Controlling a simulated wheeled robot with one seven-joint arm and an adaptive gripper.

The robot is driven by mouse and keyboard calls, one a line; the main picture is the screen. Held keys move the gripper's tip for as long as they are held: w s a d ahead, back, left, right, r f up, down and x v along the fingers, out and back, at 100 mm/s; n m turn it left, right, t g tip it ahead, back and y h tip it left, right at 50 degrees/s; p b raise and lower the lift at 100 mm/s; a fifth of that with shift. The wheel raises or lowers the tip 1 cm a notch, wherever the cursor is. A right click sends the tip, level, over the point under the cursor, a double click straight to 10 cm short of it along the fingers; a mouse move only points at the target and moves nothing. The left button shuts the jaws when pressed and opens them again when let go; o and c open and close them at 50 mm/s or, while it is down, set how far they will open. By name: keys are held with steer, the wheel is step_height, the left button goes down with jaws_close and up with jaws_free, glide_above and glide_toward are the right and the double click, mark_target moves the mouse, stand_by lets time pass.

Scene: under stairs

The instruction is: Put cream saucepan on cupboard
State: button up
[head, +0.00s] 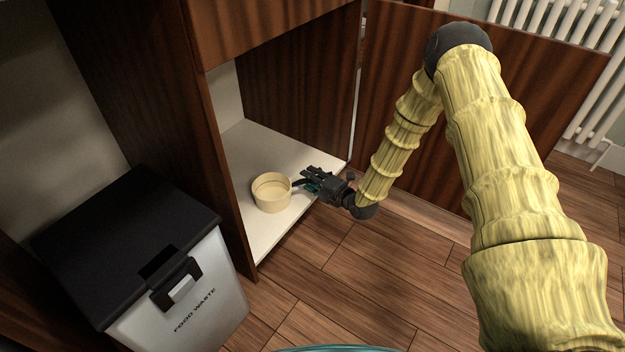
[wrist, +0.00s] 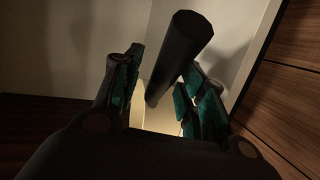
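The cream saucepan (head: 272,193) stands upright on the pale floor of the open cupboard (head: 246,141), near its front edge. Its dark handle points right, toward my gripper (head: 310,182). In the wrist view the dark handle (wrist: 182,45) runs between the two teal-padded fingers of my gripper (wrist: 162,85). The fingers are apart, with a visible gap on the left side of the handle; the right finger looks close to it, and I cannot tell if it touches. Part of the cream pan body (wrist: 160,118) shows behind the handle.
A food waste bin (head: 190,290) with a black lid stands left of the cupboard. The open cupboard door (head: 500,90) is behind my arm, with a white radiator (head: 560,30) beyond. The wooden floor (head: 370,290) in front is clear.

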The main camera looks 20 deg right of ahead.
steer(key=shift+r, duration=0.2)
steer(key=shift+s+d+r+p, duration=0.1)
steer(key=shift+s+r+p, duration=0.05)
steer(key=shift+s+p, duration=0.25)
steer(key=p+v, duration=0.6)
steer(key=v, duration=0.4)
steer(key=s+a+f+m+g+h, duration=0.1)
steer(key=s+a+f+m+g, duration=0.1)
steer(key=s+f+m, duration=0.3)
steer(key=s+a+f+m+g+h, duration=0.1)
steer(key=s+a+m+g, duration=0.15)
steer(key=s, duration=0.45)
steer(key=s+a+f+m+g+h, duration=0.1)
steer(key=s+f+m+g, duration=0.15)
steer(key=s+m, duration=0.3)
steer(key=s+m+g+h, duration=0.3)
steer(key=s+m+g, duration=0.3)
steer(key=s, duration=1.7)
steer(key=m, duration=0.4)
steer(key=shift+s+a+m+g, duration=0.25)
steer(key=shift+m+g, duration=0.05)
steer(key=shift+g, duration=0.1)
